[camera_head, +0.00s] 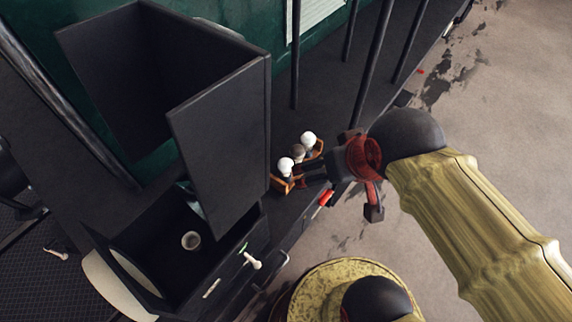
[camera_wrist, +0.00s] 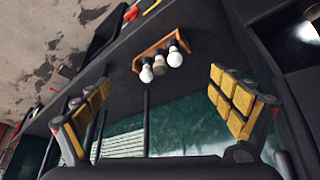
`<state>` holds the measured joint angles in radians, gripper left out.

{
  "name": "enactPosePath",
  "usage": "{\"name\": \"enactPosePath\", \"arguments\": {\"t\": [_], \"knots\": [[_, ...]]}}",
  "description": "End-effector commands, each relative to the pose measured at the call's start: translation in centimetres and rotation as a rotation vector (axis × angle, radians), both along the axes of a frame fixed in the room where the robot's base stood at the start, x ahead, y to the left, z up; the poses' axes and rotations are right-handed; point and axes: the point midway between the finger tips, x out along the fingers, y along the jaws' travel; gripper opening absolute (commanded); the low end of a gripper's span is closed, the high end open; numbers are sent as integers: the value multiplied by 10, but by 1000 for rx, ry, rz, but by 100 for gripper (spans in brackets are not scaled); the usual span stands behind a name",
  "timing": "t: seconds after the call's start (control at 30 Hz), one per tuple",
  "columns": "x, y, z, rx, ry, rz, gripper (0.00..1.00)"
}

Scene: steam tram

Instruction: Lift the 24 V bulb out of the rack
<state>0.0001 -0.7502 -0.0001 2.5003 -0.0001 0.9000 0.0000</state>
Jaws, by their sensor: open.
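A small wooden rack (camera_wrist: 152,50) holds three bulbs side by side on a dark ledge. In the wrist view the bulbs are a white one (camera_wrist: 146,75) on the left, a greyish one (camera_wrist: 159,62) in the middle and a white one (camera_wrist: 175,59) on the right. I cannot read any voltage marking. In the head view the rack (camera_head: 284,186) is partly hidden by my gripper (camera_head: 316,178), which reaches in from the right. In the wrist view my gripper (camera_wrist: 160,98) is open, its yellow-padded fingers wide apart, with the rack beyond and between them and nothing held.
Dark upright poles (camera_head: 372,62) rise behind the ledge. A red thing (camera_head: 326,198) is near the ledge edge. Open ground (camera_head: 500,110) lies right.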

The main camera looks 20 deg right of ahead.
Motion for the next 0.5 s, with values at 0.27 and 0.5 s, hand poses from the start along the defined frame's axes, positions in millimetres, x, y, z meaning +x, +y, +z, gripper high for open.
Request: {"name": "enactPosePath", "arguments": {"t": [0.27,0.5], "knots": [[0,0,0,0,0,0,94],[1,2,4,1,13,7,86]]}}
